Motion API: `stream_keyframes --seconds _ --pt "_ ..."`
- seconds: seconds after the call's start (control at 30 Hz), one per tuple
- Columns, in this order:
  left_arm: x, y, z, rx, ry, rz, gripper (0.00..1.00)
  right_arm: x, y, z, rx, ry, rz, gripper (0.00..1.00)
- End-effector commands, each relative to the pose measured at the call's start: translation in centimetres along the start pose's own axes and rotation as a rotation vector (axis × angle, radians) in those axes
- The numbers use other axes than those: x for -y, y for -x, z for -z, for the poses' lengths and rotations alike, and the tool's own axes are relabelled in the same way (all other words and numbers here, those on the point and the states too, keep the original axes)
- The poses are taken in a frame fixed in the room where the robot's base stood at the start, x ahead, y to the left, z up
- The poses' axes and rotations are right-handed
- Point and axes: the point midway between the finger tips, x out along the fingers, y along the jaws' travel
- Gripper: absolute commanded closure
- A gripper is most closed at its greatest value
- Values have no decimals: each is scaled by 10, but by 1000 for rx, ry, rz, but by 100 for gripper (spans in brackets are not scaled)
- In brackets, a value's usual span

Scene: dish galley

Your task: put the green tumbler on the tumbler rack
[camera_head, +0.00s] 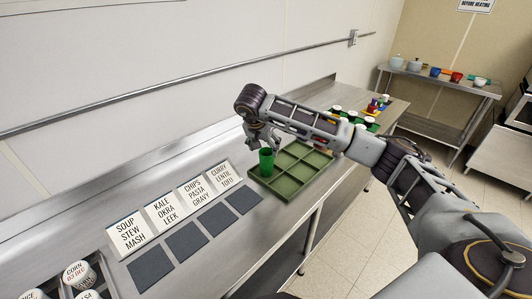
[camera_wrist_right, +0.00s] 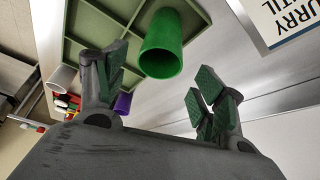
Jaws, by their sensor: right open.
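The green tumbler (camera_head: 266,161) stands upright at the back left corner compartment of the green divided rack (camera_head: 291,194). In the right wrist view the tumbler (camera_wrist_right: 161,50) shows its open mouth towards the camera, over the rack's corner (camera_wrist_right: 82,22). My right gripper (camera_head: 262,142) is just above the tumbler. In the wrist view its two fingers (camera_wrist_right: 158,95) are spread wide, with nothing between them, and the tumbler is apart from them. The rack's other compartments that show are empty. My left gripper is not in view.
Lettered cards (camera_head: 162,213) and dark square mats (camera_head: 184,241) line the counter left of the rack. Cans (camera_head: 80,274) stand at the front left. More colored items (camera_head: 374,108) sit beyond my arm. A far table (camera_head: 445,84) holds bowls and cups. The wall runs behind.

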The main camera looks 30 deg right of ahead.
Motion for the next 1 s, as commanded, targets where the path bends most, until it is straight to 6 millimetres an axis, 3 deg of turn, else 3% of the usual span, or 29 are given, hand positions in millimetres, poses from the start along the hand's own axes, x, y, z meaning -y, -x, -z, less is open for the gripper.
stream_keyframes --seconds 0.13,0.33,1.0 --pt "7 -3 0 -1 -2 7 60 0 19 0 -2 -1 2 31" --pt "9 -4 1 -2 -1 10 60 0 31 0 -1 0 0 31" --pt "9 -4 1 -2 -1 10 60 0 34 0 0 0 0 31"
